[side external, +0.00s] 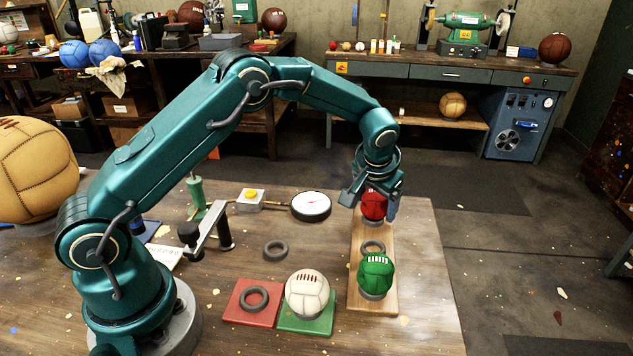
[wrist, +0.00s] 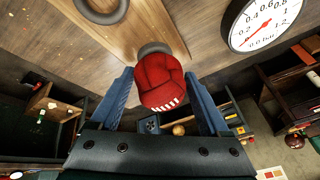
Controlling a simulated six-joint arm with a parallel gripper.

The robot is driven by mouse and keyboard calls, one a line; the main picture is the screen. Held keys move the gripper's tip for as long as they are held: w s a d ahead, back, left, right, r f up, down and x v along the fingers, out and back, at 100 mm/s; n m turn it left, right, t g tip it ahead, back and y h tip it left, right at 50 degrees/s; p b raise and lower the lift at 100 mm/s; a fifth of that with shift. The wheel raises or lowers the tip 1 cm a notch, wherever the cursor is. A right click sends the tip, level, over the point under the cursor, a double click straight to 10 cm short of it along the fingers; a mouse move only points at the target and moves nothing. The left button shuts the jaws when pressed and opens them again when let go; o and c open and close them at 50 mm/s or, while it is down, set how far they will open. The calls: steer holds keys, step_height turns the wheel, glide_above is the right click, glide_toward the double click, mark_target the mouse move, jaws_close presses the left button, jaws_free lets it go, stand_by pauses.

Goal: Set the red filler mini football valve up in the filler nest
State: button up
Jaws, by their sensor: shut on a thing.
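The red mini football (side external: 373,206) is at the far end of the wooden board (side external: 358,291), at a dark ring. My gripper (side external: 372,195) points down and is shut on the red ball. In the wrist view the red ball (wrist: 160,78) sits between the blue fingers of my gripper (wrist: 160,92), its white lacing towards the camera. The dark ring (wrist: 153,48) shows behind it; I cannot tell if they touch. No valve is distinguishable on it. A bare dark ring (side external: 275,250) lies on the table near the gauge; no label marks it as the filler nest.
A green ball (side external: 376,272) sits at the board's near end, before an empty ring (side external: 373,247). A white ball (side external: 307,294) sits on a green pad (side external: 307,326). A red pad (side external: 236,313) holds an empty ring (side external: 254,298). A round gauge (side external: 311,206) and lever stand (side external: 224,232) stand left.

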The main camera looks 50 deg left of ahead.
steer(key=shift+r, duration=0.75)
step_height(320, 180, up, 3)
steer(key=shift+w+f, duration=0.1)
steer(key=shift+f, duration=0.05)
steer(key=s+a+r, duration=0.6)
steer(key=a, duration=0.4)
steer(key=n+g+y, duration=0.1)
steer(key=n+g, duration=0.6)
steer(key=n, duration=1.1)
glide_above(268, 246)
steer(key=f, duration=0.7)
steer(key=w+d+f, duration=0.1)
steer(key=f, duration=0.3)
steer(key=shift+f, duration=0.1)
steer(key=o, duration=1.5)
